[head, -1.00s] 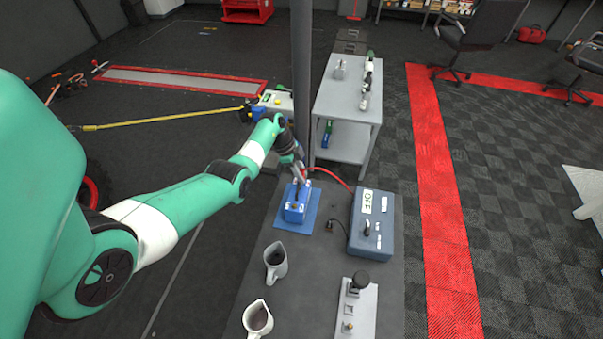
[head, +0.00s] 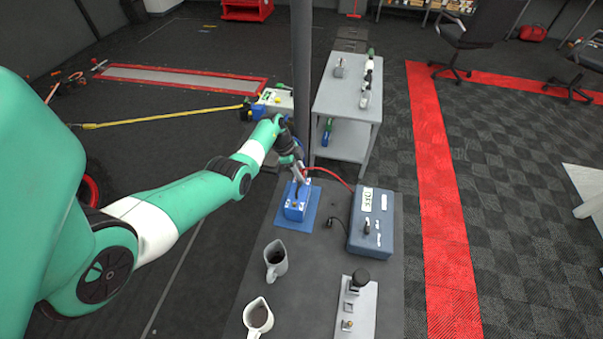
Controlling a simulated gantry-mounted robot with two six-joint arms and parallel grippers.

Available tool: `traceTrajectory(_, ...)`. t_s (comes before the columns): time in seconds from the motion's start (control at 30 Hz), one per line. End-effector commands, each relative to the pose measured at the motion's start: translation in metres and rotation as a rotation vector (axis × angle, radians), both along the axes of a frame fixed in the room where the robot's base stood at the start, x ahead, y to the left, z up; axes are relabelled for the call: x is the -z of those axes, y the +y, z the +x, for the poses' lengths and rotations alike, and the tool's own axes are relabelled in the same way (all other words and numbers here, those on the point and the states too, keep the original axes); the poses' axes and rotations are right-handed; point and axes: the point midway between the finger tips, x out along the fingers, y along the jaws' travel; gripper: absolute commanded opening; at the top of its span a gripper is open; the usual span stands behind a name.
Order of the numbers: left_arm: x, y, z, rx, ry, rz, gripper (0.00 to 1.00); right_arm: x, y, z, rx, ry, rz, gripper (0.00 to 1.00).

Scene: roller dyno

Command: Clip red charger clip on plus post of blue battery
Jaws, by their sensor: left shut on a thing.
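The blue battery (head: 296,209) stands on a blue mat (head: 283,222) on the dark bench. My left gripper (head: 301,180) is over the far part of the battery's top, pointing down. It is shut on the red charger clip, which is mostly hidden by the fingers; a red cable (head: 332,175) runs from there to the blue-grey charger box (head: 371,222). Whether the clip touches the plus post cannot be told at this size. A black clip (head: 333,222) lies on the bench between battery and charger. My right gripper is not in view.
Two grey jugs (head: 276,262) stand at the bench's front left. A light plate with a black knob (head: 359,277) lies at the front right. A pole (head: 301,70) rises behind the battery, and a grey cart (head: 345,100) stands beyond the bench.

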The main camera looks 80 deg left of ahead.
Motion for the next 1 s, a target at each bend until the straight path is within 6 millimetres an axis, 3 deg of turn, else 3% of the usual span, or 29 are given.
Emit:
traceTrajectory(0.77, 0.0002, 0.0002, 0.0002, 0.0, 0.0, 0.001, 0.0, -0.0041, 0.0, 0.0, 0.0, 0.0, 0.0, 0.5)
traceTrajectory(0.8, 0.0001, 0.0003, 0.0002, 0.0, 0.0, 0.001, 0.32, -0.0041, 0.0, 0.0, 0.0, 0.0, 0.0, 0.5)
traceTrajectory(1.0, 0.0003, 0.0002, 0.0001, 0.0, 0.0, 0.0, 0.63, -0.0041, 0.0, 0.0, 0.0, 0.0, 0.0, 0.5)
